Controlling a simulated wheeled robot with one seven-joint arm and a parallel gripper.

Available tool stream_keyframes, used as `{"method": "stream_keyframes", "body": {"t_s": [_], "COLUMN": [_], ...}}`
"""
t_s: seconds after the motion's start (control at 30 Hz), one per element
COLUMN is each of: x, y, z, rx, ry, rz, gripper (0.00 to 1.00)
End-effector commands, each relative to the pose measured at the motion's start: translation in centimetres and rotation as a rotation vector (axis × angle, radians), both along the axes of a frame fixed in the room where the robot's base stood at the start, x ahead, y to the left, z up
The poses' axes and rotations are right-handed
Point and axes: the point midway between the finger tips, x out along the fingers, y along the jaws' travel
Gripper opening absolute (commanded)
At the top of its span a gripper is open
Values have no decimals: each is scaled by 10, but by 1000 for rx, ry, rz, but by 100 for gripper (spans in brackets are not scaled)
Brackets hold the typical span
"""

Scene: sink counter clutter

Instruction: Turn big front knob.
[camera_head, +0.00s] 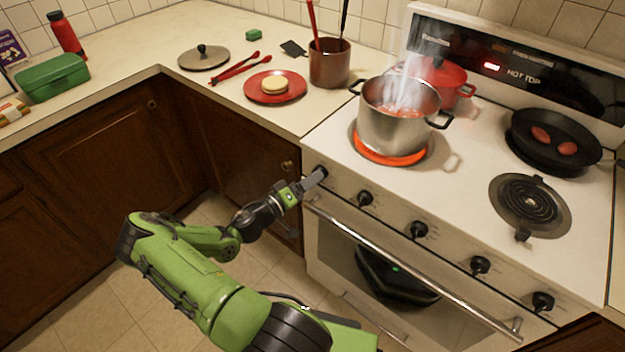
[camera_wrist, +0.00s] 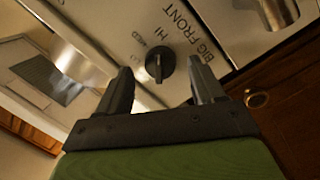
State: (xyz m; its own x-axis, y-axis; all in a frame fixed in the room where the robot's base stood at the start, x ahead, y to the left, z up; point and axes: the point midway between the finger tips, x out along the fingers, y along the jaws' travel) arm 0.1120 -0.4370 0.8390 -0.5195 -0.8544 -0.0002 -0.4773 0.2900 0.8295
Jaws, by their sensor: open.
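The big front knob (camera_wrist: 160,66) is black and round with a raised grip bar, on the stove's front panel. In the wrist view, the words "BIG FRONT" and "HI" are printed beside it. My gripper (camera_head: 315,178) is open and empty, with its fingers on either side of the knob in the wrist view. Contact cannot be told. In the head view, my gripper is at the leftmost knob (camera_head: 322,171), partly covering it. The front left burner (camera_head: 392,158) glows orange under a steaming steel pot (camera_head: 392,132).
More black knobs (camera_head: 418,229) run along the panel to the right. The oven handle (camera_head: 410,265) runs below them. A red pot (camera_head: 452,78) and a black pan (camera_head: 550,145) stand on the stove. Wooden cabinets (camera_head: 243,150) are left of my gripper. Floor (camera_head: 205,225) is free below.

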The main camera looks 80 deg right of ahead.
Motion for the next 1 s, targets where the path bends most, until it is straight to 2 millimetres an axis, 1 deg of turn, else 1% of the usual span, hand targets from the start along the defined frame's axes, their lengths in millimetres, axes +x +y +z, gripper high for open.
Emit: {"method": "stream_keyframes", "body": {"t_s": [0.03,0.13,0.37,0.4,0.57,0.7,0.77,1.0], "x": [-4,-8,-8,-8,-8,-8,-8,-8], "y": [-6,-13,-15,-14,-14,-14,-14,-14], "z": [-1,0,0,0,0,0,0,0], "rx": [-1,0,0,0,0,0,0,10], "ry": [-1,0,0,0,0,0,0,21], "rz": [-1,0,1,1,1,1,1,1], "gripper": [68,68,68,66,42,20,12,12]}}
